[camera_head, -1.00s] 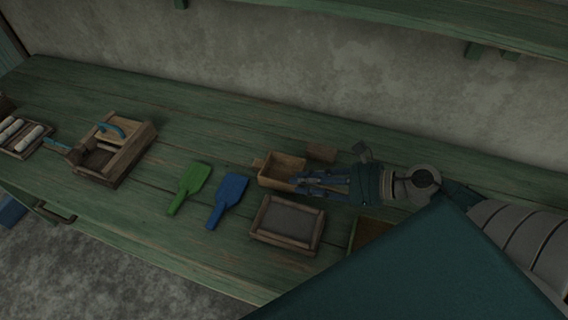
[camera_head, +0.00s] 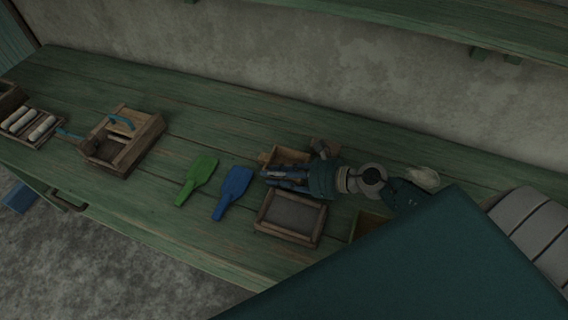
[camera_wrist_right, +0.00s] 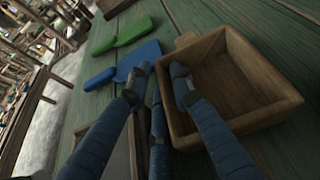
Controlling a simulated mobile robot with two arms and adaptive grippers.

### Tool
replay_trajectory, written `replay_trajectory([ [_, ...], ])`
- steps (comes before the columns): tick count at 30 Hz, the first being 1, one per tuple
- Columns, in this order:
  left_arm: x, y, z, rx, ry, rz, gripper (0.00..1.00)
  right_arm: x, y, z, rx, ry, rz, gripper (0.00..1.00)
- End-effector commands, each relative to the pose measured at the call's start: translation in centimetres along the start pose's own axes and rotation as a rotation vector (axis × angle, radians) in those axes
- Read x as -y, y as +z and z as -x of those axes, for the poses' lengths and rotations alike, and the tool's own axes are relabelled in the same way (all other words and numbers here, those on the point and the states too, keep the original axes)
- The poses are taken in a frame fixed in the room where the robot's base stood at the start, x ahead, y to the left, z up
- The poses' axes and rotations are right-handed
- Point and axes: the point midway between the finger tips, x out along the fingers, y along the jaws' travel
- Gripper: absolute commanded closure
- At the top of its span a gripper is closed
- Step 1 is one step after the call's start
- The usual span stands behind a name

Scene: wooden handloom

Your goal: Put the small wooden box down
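The small wooden box (camera_head: 288,156) is open-topped and appears to rest upright on the green bench, partly hidden behind my right gripper. In the right wrist view the box (camera_wrist_right: 237,80) fills the right side, empty inside, with a small tab at its far end. My right gripper (camera_head: 266,179) lies along the box's near side. In the wrist view its fingers (camera_wrist_right: 160,76) are parted, one beside or over the box's near wall and one outside it, with a gap between them. My left gripper is not in view.
A dark framed tray (camera_head: 291,217) sits just in front. A wooden tool carrier (camera_head: 125,140) and a tray of white rolls (camera_head: 30,124) stand farther left. Bench (camera_head: 200,130) behind the scoops is clear.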

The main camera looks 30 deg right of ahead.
Motion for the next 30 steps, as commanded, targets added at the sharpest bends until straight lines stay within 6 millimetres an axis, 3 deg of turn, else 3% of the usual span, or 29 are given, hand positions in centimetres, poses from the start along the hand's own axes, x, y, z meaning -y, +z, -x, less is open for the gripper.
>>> replay_trajectory([
  [4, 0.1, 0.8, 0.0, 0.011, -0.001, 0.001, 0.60, 0.0, -0.1, 0.0, 0.000, 0.000, 0.000, 0.78],
  [8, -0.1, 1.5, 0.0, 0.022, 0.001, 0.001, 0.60, 0.0, 0.0, 0.0, 0.000, 0.000, 0.000, 1.00],
  [22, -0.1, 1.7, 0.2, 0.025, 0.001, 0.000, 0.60, 0.1, 0.7, 0.3, 0.001, -0.001, 0.004, 1.00],
  [26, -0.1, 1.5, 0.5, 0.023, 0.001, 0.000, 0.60, 0.1, 2.1, 0.9, 0.000, 0.000, 0.006, 1.00],
  [30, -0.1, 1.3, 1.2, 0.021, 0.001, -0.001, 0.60, 0.1, 4.9, 2.1, 0.000, 0.001, 0.010, 1.00],
])
